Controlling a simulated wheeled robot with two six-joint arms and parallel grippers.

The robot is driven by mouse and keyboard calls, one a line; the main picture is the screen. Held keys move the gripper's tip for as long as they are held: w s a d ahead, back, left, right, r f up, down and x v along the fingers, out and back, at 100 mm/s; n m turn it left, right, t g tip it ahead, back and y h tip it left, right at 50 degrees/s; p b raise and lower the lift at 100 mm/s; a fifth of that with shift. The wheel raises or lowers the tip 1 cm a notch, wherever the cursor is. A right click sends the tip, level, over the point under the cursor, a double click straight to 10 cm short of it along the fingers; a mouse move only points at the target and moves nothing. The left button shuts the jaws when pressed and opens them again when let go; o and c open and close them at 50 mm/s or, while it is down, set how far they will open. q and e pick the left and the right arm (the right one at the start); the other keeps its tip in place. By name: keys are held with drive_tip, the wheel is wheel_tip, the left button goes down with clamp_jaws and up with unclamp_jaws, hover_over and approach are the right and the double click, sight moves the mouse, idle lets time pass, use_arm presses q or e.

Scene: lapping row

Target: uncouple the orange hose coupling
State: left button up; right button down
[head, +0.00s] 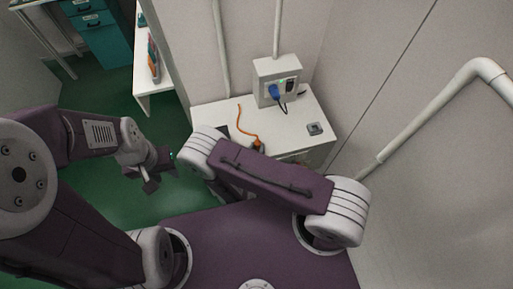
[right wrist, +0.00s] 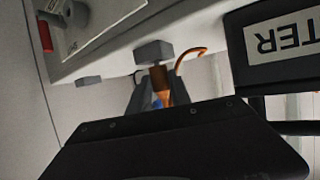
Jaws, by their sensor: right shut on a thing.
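The orange hose coupling (right wrist: 160,84) shows in the right wrist view, just below a grey block (right wrist: 153,52). Whether it still joins the block cannot be told. My right gripper (right wrist: 158,98) is shut on the coupling, with a dark finger on either side. An orange hose (right wrist: 192,52) curves beside it. In the head view the hose (head: 244,122) lies over the white cabinet top, and my right forearm hides the right gripper. My left gripper (head: 161,172) is open and empty above the green floor, left of the cabinet and away from the coupling.
The white cabinet (head: 318,146) stands against the wall. A grey outlet box (head: 277,78) with a blue plug (head: 273,92) and a small grey device (head: 315,128) are on it. A dark panel with upside-down lettering (right wrist: 288,35) is close beside the coupling.

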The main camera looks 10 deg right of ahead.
drive_tip(key=shift+f, duration=0.4)
drive_tip(key=c, duration=1.1)
unclamp_jaws()
